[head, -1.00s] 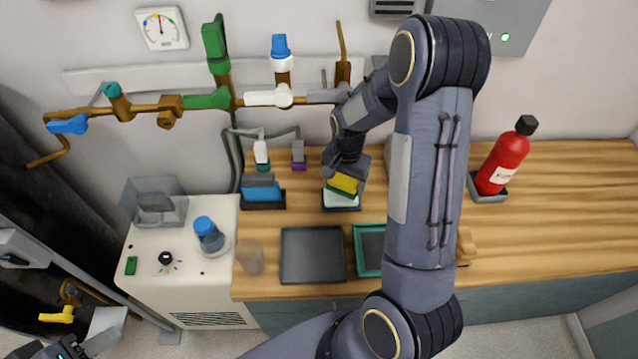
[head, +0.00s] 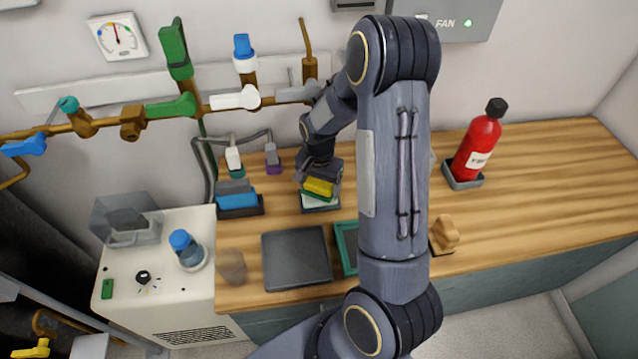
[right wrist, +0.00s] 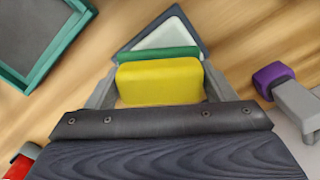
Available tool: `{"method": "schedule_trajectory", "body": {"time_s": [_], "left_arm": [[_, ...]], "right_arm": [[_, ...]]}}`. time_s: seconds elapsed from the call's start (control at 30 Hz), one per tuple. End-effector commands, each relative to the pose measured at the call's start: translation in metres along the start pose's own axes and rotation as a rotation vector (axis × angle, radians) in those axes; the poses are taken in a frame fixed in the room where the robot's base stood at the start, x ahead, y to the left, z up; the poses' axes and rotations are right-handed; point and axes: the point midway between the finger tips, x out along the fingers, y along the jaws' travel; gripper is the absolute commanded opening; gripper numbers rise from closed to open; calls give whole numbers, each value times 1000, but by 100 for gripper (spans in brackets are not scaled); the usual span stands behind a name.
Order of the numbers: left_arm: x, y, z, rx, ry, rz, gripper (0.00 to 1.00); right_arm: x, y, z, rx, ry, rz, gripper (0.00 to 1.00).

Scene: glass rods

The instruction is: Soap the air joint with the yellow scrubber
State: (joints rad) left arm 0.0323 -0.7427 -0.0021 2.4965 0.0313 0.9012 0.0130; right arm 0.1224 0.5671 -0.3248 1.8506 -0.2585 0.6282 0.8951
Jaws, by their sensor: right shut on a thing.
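The yellow scrubber (head: 318,187) has a green pad on its underside. My right gripper (head: 320,178) is shut on it; the right wrist view shows the yellow block (right wrist: 160,82) between the two grey fingers. The scrubber is over a dark-rimmed dish with a white inside (head: 320,202), close to it; I cannot tell whether they touch. Brown pipework (head: 105,122) with green, white, grey, blue and teal fittings runs along the back wall. I cannot tell which fitting is the air joint. My left gripper is not in view.
A blue block in a dark tray (head: 238,203) stands left of the dish. A grey tray (head: 297,258) and a green-rimmed tray (head: 345,248) lie in front. My right arm hides part of the counter.

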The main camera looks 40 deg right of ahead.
Motion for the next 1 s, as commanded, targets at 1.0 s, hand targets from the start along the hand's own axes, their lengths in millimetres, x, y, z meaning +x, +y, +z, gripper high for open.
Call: {"method": "schedule_trajectory", "body": {"time_s": [1.0], "left_arm": [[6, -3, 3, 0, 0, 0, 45]], "right_arm": [[8, 0, 0, 0, 0, 0, 58]]}}
